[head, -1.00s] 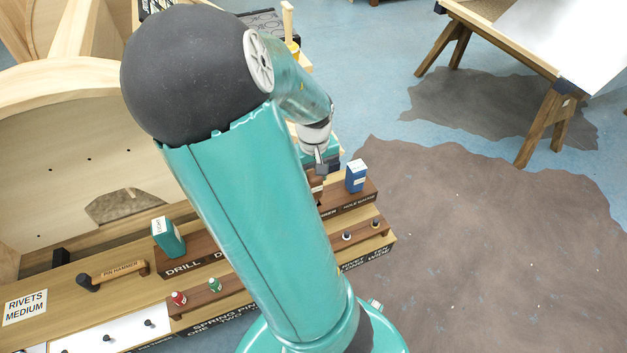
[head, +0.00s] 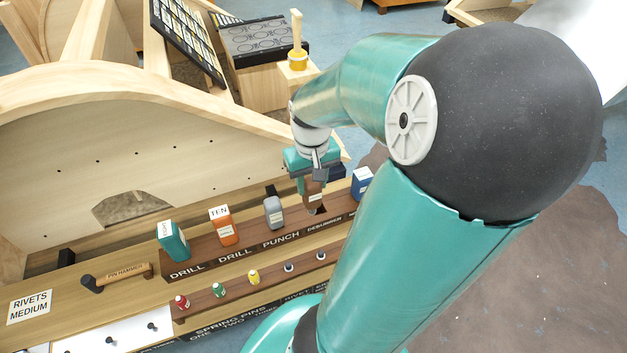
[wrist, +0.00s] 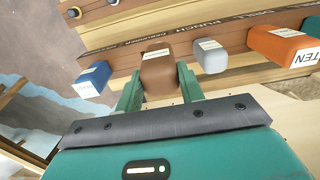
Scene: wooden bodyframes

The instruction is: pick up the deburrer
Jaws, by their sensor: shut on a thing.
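The deburrer (head: 313,188) is a brown block-like tool with a pale label, above the DEBURRER marking on the brown wooden rack (head: 258,248). My gripper (head: 314,180) comes down on it from above. In the wrist view the deburrer (wrist: 158,74) sits between the two green fingers of my gripper (wrist: 160,86), which are shut on it. A dark slot shows in the rack just below the deburrer. Whether its lower end is clear of the slot, I cannot tell.
A blue tool (head: 362,182) stands close to the right of the deburrer. The grey punch (head: 274,212), orange drill (head: 223,228) and teal drill (head: 173,240) stand to its left. Small coloured pins (head: 253,277) line the lower row. A curved wooden frame (head: 120,160) rises behind.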

